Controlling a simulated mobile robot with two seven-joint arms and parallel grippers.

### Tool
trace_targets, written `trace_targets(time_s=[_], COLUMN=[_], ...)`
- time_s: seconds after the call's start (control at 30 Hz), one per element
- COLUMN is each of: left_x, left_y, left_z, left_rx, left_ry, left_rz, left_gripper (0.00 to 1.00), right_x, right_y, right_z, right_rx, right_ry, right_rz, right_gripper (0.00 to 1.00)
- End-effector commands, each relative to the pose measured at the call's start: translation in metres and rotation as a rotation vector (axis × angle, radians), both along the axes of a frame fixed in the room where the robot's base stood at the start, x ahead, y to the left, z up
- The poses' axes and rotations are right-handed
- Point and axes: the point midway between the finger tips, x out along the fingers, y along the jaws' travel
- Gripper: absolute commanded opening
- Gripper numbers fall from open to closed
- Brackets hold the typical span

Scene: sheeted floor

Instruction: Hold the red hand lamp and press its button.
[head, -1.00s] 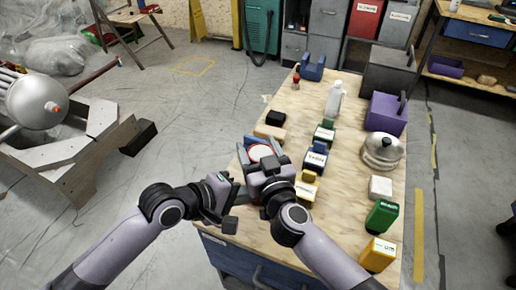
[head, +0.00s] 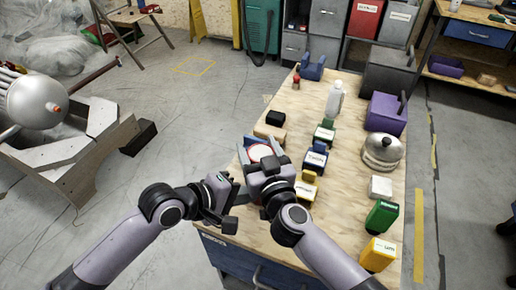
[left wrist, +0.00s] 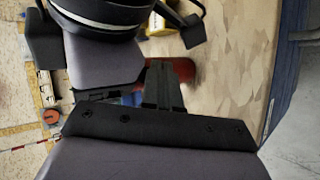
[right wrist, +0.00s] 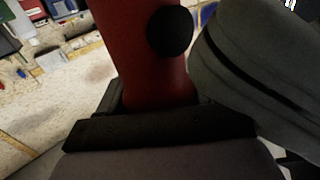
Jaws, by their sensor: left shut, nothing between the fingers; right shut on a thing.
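The red hand lamp shows large in the right wrist view (right wrist: 140,50), with a round black button (right wrist: 170,32) on its side. My right gripper (head: 268,178) is shut on the lamp over the near left part of the table. In the head view, the gripper hides most of the lamp. My left gripper (head: 236,190) is shut and empty, just left of the right one. In the left wrist view, its closed fingers (left wrist: 162,85) are in front of a blurred red part of the lamp (left wrist: 183,70). I cannot tell whether they touch it.
A white disc with a red rim (head: 260,153) is just beyond my right gripper. Several small coloured boxes, a metal pot (head: 382,150), a white bottle (head: 334,98) and a purple bin (head: 386,115) stand on the wooden table (head: 345,205).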

Motion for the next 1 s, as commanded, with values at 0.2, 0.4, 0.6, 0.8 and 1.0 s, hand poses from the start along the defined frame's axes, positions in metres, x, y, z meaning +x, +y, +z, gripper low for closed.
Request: trace_targets(time_s=[0.2,0.4,0.6,0.8,1.0], left_x=[0.0001,0.0001,0.0017,0.0082,0.0090], left_y=[0.0000,0.0000,-0.0007,-0.0030,-0.0031], left_z=[-0.0001,-0.0001,-0.0001,0.0001,0.0000], left_rx=[0.000,0.000,0.000,-0.001,0.000], left_ry=[0.000,0.000,0.001,0.000,0.000], left_rz=[0.000,0.000,0.001,0.001,0.000], left_gripper=[0.00,0.00,0.00,0.00,0.00], right_x=[-0.0004,-0.0004,-0.0004,-0.0004,-0.0004], right_y=[0.0000,0.0000,0.0000,0.0000,0.0000], right_z=[-0.0019,-0.0018,-0.0019,-0.0019,-0.0018], right_rx=[-0.001,-0.001,-0.001,-0.001,-0.001], right_ry=[0.004,0.004,0.004,0.004,0.003], right_rz=[0.000,0.000,0.000,0.000,0.000], right_gripper=[0.31,0.31,0.31,0.31,0.31])
